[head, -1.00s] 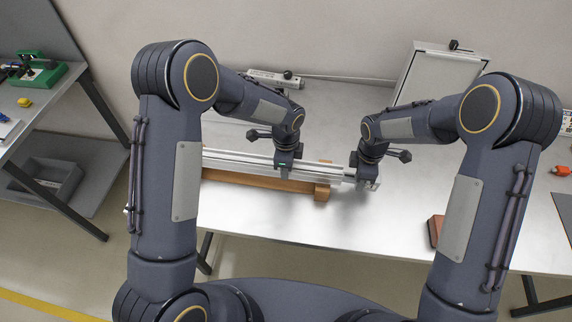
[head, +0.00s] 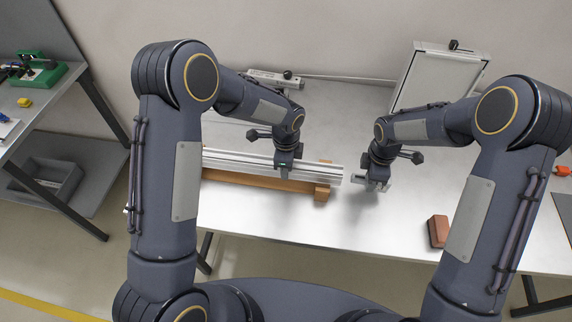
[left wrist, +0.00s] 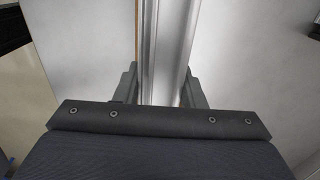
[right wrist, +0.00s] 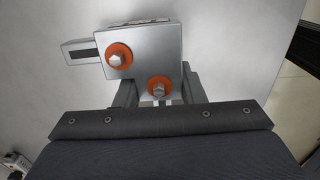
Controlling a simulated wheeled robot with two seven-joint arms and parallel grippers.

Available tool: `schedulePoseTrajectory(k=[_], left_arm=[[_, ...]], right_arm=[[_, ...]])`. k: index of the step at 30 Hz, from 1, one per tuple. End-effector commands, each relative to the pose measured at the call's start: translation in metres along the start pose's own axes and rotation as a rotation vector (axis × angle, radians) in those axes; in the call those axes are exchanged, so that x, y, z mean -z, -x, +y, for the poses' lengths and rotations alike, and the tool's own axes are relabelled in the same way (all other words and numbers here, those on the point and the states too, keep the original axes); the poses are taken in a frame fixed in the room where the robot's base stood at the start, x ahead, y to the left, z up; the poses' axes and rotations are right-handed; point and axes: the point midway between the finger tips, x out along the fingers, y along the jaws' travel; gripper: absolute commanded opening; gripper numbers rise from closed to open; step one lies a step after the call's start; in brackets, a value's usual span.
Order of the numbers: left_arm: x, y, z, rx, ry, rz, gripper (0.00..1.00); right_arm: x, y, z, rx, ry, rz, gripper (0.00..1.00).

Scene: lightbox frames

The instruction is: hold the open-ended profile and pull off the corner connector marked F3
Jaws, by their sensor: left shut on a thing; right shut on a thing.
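The silver profile (head: 240,164) lies along wooden supports on the table, its open right end past my left gripper. My left gripper (head: 284,170) is shut on the profile near that end, and the profile also runs between its fingers in the left wrist view (left wrist: 166,50). My right gripper (head: 376,184) is shut on the corner connector (right wrist: 145,55), a metal block with two orange-ringed bolts and a tongue at its left. The connector (head: 359,179) is apart from the profile, with a gap between them. No F3 marking is readable.
Wooden supports (head: 300,186) lie under the profile. A reddish-brown block (head: 438,231) is on the table at the right. A framed white panel (head: 440,80) stands at the back right. Table (head: 330,230) is clear in front of the profile.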

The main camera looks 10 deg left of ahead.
Motion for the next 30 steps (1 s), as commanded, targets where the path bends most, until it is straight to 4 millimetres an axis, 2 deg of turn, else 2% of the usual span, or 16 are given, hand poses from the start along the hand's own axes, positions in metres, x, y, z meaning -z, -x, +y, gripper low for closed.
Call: schedulePoseTrajectory(k=[17,30], left_arm=[[0.000,-0.001,0.001,-0.002,0.000,-0.001,0.07],[0.000,-0.001,0.001,-0.002,0.000,-0.001,0.07]], right_arm=[[-0.005,0.001,0.000,-0.001,0.000,0.000,0.07],[-0.005,0.024,0.000,-0.003,0.000,0.001,0.07]])
